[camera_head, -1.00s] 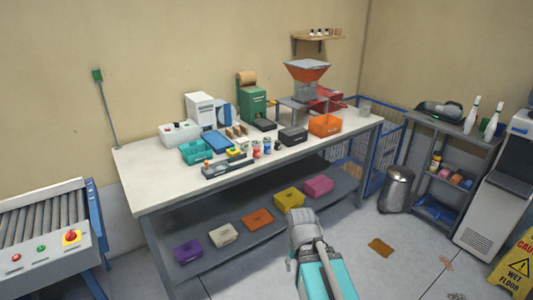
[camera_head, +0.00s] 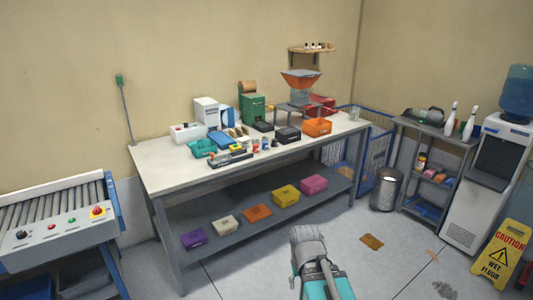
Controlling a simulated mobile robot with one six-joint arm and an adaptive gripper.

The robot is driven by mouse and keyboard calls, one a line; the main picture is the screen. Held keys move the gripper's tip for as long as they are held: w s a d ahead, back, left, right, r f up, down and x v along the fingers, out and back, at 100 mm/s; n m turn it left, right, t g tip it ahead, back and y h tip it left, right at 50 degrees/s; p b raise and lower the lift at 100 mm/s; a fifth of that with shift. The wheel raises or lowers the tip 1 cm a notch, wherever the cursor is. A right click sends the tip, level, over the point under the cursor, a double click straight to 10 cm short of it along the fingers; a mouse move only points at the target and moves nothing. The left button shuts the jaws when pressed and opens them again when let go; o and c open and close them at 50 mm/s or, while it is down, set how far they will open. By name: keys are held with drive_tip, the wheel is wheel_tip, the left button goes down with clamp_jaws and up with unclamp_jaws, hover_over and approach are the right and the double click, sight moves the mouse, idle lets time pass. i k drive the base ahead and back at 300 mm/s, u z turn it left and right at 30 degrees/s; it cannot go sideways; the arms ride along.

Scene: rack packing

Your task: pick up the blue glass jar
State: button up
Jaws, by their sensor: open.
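Several small jars stand close together near the front edge of the workbench (camera_head: 160,178), right of a grey tray (camera_head: 228,159). One small jar (camera_head: 265,144) among them looks bluish, but it is too small for me to tell its glass or lid. A red-toned jar (camera_head: 255,146) stands just left of it. My arm, grey and teal, shows at the bottom centre, in front of the bench and well apart from the jars. I do not see gripper fingers.
A black box (camera_head: 288,135) and an orange bin (camera_head: 318,127) stand right of the jars, a teal bin (camera_head: 202,148) to the left. Coloured boxes lie on the lower shelf. A roller conveyor (camera_head: 60,215) is at left, a wet-floor sign (camera_head: 503,254) at right. Floor before the bench is mostly clear.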

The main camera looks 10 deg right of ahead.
sight(265, 147)
drive_tip(key=k, duration=0.45)
drive_tip(key=u, duration=0.45)
drive_tip(key=i, duration=0.95)
drive_tip(key=u, duration=0.65)
drive_tip(key=i, duration=1.5)
drive_tip(key=z, duration=0.7)
drive_tip(key=i, duration=0.85)
drive_tip(key=z, duration=0.3)
